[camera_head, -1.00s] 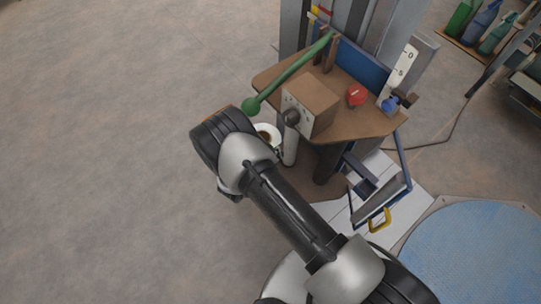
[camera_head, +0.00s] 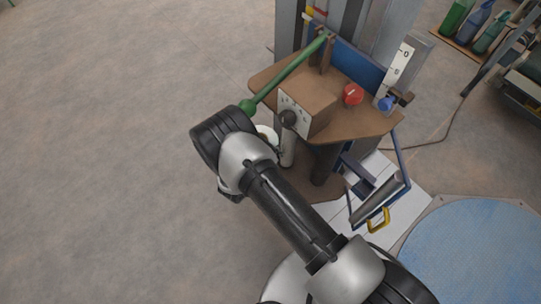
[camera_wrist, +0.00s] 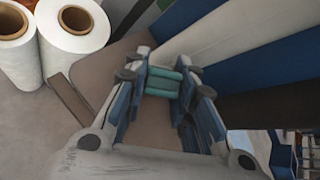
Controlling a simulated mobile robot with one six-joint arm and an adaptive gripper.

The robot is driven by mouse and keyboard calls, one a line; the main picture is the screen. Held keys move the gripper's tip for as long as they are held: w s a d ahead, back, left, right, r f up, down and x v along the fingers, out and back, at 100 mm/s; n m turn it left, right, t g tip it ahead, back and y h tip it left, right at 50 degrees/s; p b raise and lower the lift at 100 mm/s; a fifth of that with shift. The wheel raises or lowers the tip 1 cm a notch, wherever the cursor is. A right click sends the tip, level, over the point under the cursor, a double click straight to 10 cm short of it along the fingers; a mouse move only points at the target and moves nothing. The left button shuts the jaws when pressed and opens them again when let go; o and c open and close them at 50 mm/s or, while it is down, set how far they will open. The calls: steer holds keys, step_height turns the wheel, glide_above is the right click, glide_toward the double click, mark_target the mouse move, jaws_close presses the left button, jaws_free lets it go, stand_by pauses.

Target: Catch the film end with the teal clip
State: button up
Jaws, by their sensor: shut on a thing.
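In the wrist view my gripper (camera_wrist: 163,84) is shut on the teal clip (camera_wrist: 166,73), which shows as short teal bars between the two blue-grey fingertips. A broad pale band (camera_wrist: 205,45) runs diagonally just beyond the clip; I cannot tell whether it is film. Two white film rolls (camera_wrist: 74,28) with brown cores stand upright at the upper left, apart from my gripper. I cannot make out a loose film end. In the head view my own arm hides the gripper and clip.
The sack filler's brown table (camera_head: 365,122) carries a control box (camera_head: 308,105), a green lever (camera_head: 285,75), a red knob (camera_head: 353,94) and a blue knob (camera_head: 386,104). A blue round platform (camera_head: 475,250) lies at the lower right. Open floor (camera_head: 90,150) spreads on the left.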

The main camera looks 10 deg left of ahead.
stand_by(0.6)
steer(key=s+a+b, duration=0.1)
steer(key=s+a, duration=0.4)
steer(key=s, duration=0.1)
steer(key=shift+s+a+b, duration=0.35)
steer(key=shift+s, duration=0.05)
stand_by(0.6)
step_height(320, 180, down, 3)
steer(key=b, duration=0.3)
steer(key=shift+f, duration=0.2)
